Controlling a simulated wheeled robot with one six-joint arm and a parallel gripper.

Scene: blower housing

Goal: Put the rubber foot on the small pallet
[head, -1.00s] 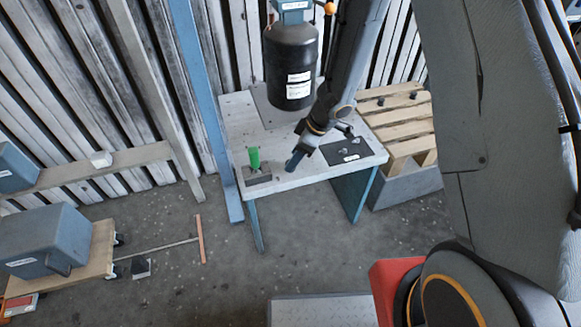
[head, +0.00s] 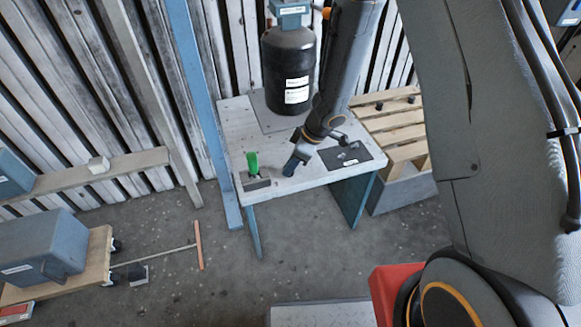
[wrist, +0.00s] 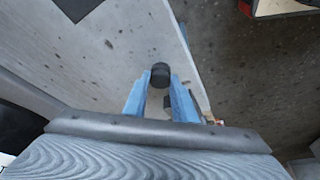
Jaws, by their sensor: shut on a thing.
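A small black round piece, which looks like the rubber foot (wrist: 160,74), sits between the two blue fingertips of my gripper (wrist: 161,84) in the wrist view. My gripper is shut on it. In the head view my gripper (head: 291,166) is over the front part of the workbench, and the foot cannot be made out there. The small pallet (head: 398,137) of pale wooden slats is to the right of the bench, on a grey base. Two small dark pieces show near its far edge.
The workbench (head: 232,117) carries a black cylinder (head: 289,72), a dark mat (head: 347,157) with small parts, and a green-handled item (head: 253,162) in a grey block. A blue post (head: 205,110) stands at the bench's left. A wheeled dolly (head: 85,262) is lower left.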

